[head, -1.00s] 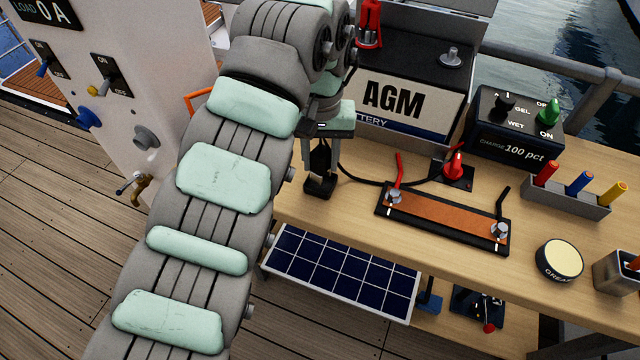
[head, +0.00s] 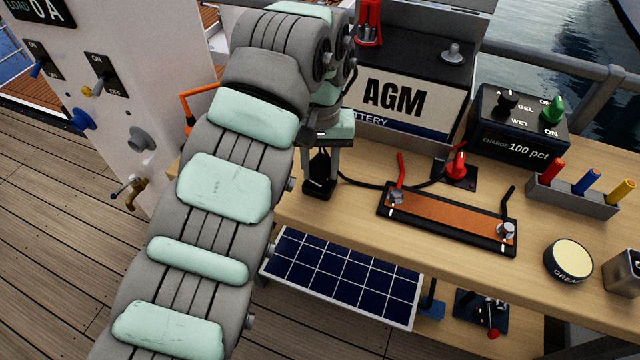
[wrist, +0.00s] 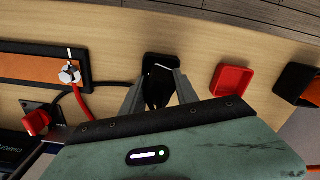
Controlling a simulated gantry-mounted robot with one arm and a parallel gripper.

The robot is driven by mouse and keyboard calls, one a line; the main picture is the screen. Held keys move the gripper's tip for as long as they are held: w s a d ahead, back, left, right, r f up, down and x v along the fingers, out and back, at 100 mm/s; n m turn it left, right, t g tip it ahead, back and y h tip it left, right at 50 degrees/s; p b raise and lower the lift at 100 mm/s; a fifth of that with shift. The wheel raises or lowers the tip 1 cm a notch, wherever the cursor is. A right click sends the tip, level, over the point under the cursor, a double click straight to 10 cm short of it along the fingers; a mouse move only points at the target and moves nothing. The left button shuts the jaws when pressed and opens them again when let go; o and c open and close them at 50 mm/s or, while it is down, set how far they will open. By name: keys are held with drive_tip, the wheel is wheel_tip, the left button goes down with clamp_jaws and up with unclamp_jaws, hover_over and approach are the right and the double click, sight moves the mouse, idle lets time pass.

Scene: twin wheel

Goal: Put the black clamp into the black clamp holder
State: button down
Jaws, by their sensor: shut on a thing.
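The black clamp (head: 319,163) is upright between the two grey fingers of my gripper (head: 321,170). In the wrist view my gripper (wrist: 158,84) is shut on the clamp (wrist: 156,96), with a finger on each side. The black clamp holder (head: 319,190) stands on the bench directly below the clamp. Its dark rim (wrist: 160,59) shows just beyond the clamp in the wrist view. The clamp's lower end is at or in the holder's opening; I cannot tell how deep, because the dark parts merge.
A black cable (head: 362,183) runs right from the holder area towards the orange busbar (head: 445,216). The AGM battery (head: 410,100) stands behind. In the wrist view, an empty red holder (wrist: 230,80) sits right of the black one, with bare bench between.

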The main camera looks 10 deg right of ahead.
drive_tip(key=shift+f, duration=0.25)
drive_tip(key=c, duration=0.9)
unclamp_jaws()
drive_tip(key=shift+o, duration=0.7)
drive_tip(key=shift+o, duration=1.2)
drive_tip(key=shift+r, duration=0.1)
wheel_tip(320, 180, up, 11)
drive_tip(key=p, duration=1)
drive_tip(key=shift+p, duration=0.3)
